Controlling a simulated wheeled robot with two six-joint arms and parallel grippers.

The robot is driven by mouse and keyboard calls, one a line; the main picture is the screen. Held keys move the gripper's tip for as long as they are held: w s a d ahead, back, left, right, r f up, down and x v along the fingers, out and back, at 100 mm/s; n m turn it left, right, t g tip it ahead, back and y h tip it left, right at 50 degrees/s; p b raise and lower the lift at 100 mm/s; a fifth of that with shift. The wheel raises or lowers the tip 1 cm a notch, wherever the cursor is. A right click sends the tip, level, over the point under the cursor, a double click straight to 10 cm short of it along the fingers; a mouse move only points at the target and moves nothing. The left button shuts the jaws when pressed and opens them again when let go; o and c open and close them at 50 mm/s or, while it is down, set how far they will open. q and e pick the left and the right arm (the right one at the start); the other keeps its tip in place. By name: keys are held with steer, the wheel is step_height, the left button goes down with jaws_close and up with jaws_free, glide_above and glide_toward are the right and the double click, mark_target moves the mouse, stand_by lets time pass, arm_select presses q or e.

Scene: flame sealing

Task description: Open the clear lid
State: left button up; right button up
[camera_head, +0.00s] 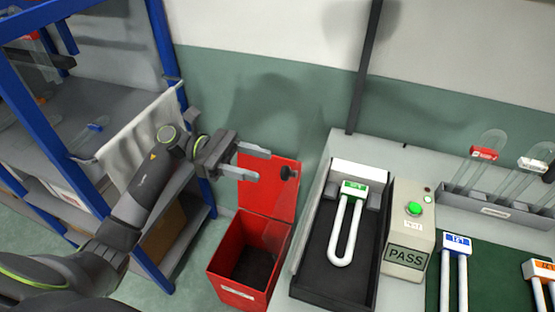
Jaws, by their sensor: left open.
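My left gripper (263,165) comes in from the left. Its two fingers are apart with nothing between them, in front of the raised red lid of a bin. A black test tray (313,281) stands on the bench to the right, apart from the gripper. In it lies a white U-shaped tube (341,256) with a green label. A pale, thin panel runs along the tray's left side; I cannot tell for sure whether it is the clear lid or how it stands. My right gripper is not in view.
A red bin (222,273) stands open left of the bench. A box (408,225) with a green button reads PASS. A grey rack (471,201) holds glass tubes. More labelled U-tubes lie on a green mat (490,275). A blue-framed shelf (165,40) stands at left.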

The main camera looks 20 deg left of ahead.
mark_target(282, 171)
arm_select(q)
steer(key=d+p, duration=0.1)
steer(key=d, duration=0.3)
steer(key=shift+r, duration=0.15)
steer(key=shift+s+d+p, duration=0.1)
steer(key=shift+d+p, duration=0.35)
steer(key=shift+d, duration=0.35)
steer(key=shift+f, duration=0.2)
steer(key=shift+c, duration=0.7)
jaws_close()
